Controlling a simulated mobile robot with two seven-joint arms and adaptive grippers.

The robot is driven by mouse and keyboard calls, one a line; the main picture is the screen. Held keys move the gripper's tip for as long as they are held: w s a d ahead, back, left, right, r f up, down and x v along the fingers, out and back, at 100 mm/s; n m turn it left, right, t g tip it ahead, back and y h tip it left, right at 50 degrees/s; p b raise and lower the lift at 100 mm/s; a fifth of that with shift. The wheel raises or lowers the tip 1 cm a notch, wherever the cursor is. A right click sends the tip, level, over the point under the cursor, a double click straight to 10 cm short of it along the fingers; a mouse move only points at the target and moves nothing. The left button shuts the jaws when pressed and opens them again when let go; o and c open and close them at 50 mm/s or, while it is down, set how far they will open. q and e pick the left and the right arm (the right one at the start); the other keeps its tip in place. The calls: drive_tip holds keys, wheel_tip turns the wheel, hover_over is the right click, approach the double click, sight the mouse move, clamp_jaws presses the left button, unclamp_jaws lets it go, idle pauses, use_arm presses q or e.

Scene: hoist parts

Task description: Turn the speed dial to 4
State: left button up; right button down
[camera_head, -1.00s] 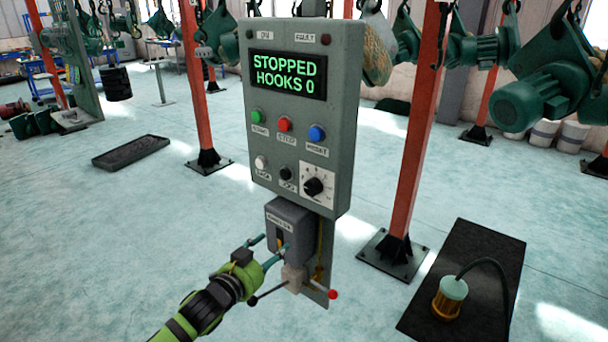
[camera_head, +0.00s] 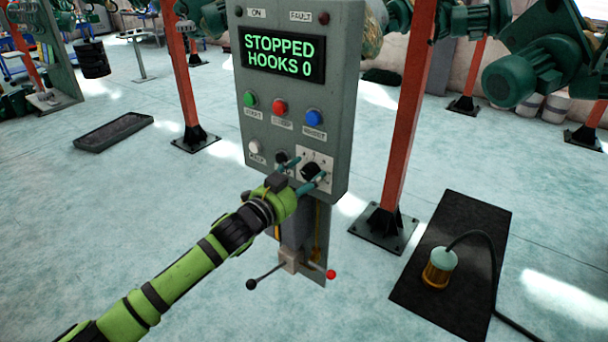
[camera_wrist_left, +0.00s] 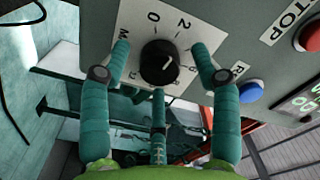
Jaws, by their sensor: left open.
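The speed dial (camera_head: 311,169) is a black knob on a white scale plate at the lower right of the grey control panel (camera_head: 345,110). A third finger is below the knob in that view. My right gripper is not in view.
The display (camera_head: 282,57) reads STOPPED HOOKS 0. Green (camera_head: 250,99), red (camera_head: 279,106) and blue (camera_head: 313,117) buttons sit above the dial; a white button (camera_head: 254,146) is left of it. Orange posts (camera_head: 405,120) flank the panel.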

use_arm(q)
drive_tip(key=c, duration=1.2)
drive_tip(key=shift+o, duration=0.2)
drive_tip(key=shift+m, duration=0.4)
drive_tip(key=m, duration=0.3)
drive_tip(key=shift+m+p, duration=0.45)
drive_tip(key=shift+m, duration=1.55)
drive_tip(key=o, duration=1.2)
drive_tip(key=shift+c, duration=0.2)
